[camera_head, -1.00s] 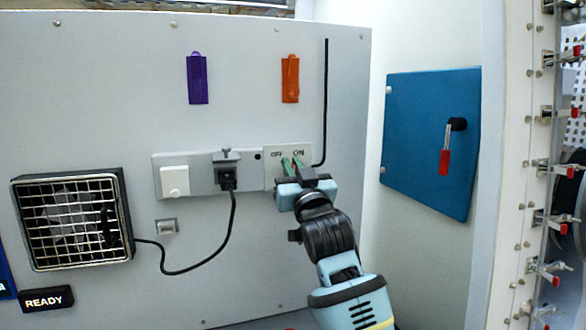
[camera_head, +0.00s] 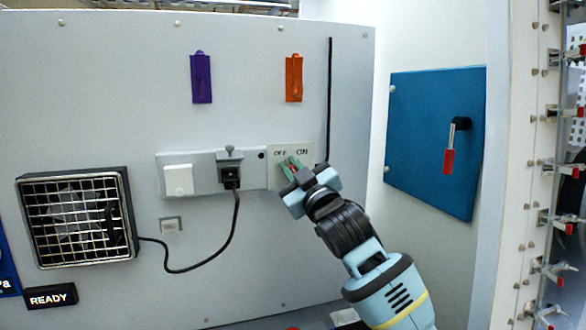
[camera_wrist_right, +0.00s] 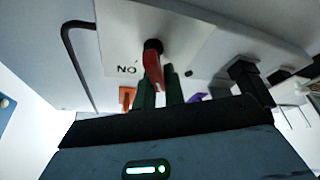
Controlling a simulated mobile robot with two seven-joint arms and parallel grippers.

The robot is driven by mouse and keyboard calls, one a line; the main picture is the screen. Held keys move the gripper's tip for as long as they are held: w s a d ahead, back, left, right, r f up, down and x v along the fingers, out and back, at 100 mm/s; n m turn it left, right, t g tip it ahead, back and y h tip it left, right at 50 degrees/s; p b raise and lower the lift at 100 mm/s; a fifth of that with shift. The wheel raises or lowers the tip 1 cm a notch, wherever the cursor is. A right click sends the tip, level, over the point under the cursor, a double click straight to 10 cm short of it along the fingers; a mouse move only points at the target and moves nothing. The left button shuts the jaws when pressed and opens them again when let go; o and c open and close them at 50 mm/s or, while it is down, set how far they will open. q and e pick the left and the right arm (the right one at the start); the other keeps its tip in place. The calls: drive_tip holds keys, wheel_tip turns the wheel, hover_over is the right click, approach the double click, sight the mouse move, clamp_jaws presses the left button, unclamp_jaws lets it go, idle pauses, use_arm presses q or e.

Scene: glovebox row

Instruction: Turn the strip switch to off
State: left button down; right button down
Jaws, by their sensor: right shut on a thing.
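The strip switch is a small red lever on a dark pivot, on a pale plate (camera_head: 277,178) at the right end of the wall strip. The plate is marked OFF at left and ON at right. In the right wrist view, the red lever (camera_wrist_right: 152,66) stands between the green fingertips beside an upside-down ON label. My right gripper (camera_head: 290,169) is shut on this lever, its fingers leaning up and left toward the OFF label in the head view. The fingers hide most of the lever there. My left gripper is not in view.
A black plug (camera_head: 230,174) and a white rocker (camera_head: 178,180) sit left on the strip (camera_head: 204,172). A caged fan (camera_head: 78,217) is at far left. A blue panel (camera_head: 430,140) with a red handle (camera_head: 449,160) is at right. The wall below the strip is mostly clear.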

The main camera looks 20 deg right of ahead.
drive_tip(key=shift+f, duration=0.1)
idle(0.4)
drive_tip(key=c, duration=1.5)
unclamp_jaws()
drive_tip(key=shift+v, duration=3.9)
drive_tip(key=shift+s, duration=0.1)
